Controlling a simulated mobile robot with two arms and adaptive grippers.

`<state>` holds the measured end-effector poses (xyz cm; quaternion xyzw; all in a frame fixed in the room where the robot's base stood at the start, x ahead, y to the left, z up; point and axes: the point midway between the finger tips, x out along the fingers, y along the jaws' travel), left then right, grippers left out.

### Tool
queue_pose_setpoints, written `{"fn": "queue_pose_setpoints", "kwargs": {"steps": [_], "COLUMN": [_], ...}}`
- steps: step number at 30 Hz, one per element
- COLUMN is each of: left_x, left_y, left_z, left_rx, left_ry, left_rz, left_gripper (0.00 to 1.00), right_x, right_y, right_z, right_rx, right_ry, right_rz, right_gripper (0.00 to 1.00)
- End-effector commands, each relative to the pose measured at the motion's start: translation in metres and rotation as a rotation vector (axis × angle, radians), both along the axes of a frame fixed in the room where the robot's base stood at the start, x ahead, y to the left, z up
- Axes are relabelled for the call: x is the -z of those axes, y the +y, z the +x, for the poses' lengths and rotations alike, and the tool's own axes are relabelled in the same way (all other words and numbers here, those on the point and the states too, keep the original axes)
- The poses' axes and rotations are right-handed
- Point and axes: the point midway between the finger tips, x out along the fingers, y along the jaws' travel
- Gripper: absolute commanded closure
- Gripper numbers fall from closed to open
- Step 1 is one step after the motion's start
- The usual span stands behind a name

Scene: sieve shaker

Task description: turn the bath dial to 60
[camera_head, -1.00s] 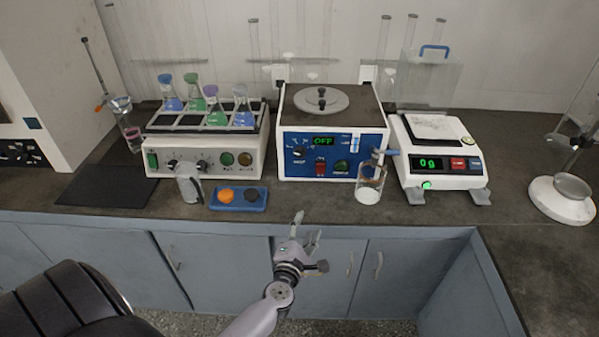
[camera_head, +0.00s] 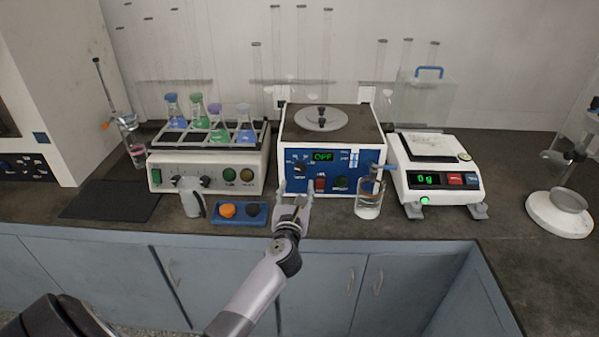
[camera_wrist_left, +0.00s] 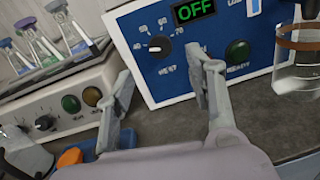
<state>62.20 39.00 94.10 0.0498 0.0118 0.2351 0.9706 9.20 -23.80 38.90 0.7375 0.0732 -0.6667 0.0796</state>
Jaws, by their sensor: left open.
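The bath (camera_head: 328,129) is a white box with a blue front panel and a green OFF display (camera_head: 323,156). Its black dial (camera_head: 299,171) is on the panel's left side, with white numbers around it. The dial also shows larger in the left wrist view (camera_wrist_left: 160,47); I cannot read its setting surely. My left gripper (camera_head: 296,191) is open and empty in front of the panel, below the dial and apart from it. In the left wrist view its fingers (camera_wrist_left: 160,72) stand either side below the dial. My right gripper is not in view.
A red switch (camera_head: 320,184) and a green button (camera_head: 341,183) are right of the dial. A glass beaker (camera_head: 369,205) stands at the panel's right. A flask shaker (camera_head: 208,172), a blue tray (camera_head: 238,220) and a grey-white bottle (camera_head: 192,197) are left. A balance (camera_head: 437,178) is right.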

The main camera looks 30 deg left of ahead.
Motion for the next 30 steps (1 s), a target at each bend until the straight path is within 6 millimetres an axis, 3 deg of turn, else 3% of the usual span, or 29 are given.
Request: {"fn": "queue_pose_setpoints", "kwargs": {"steps": [6,12,25,30], "left_x": [0.000,0.001,0.000,0.000], "left_y": [0.022,0.034,0.038,0.038], "left_z": [0.042,0.066,0.074,0.074], "left_rx": [-0.001,-0.001,0.001,0.000], "left_ry": [0.000,0.000,0.001,0.001], "left_rz": [0.004,0.002,0.002,0.002], "left_gripper": [0.51,0.51,0.51,0.61], "right_x": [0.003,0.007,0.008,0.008], "right_y": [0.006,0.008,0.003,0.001], "right_z": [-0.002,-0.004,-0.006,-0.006], "right_rx": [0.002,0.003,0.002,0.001], "right_ry": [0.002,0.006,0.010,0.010], "right_rz": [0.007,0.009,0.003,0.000], "right_gripper": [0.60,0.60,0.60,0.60]}}
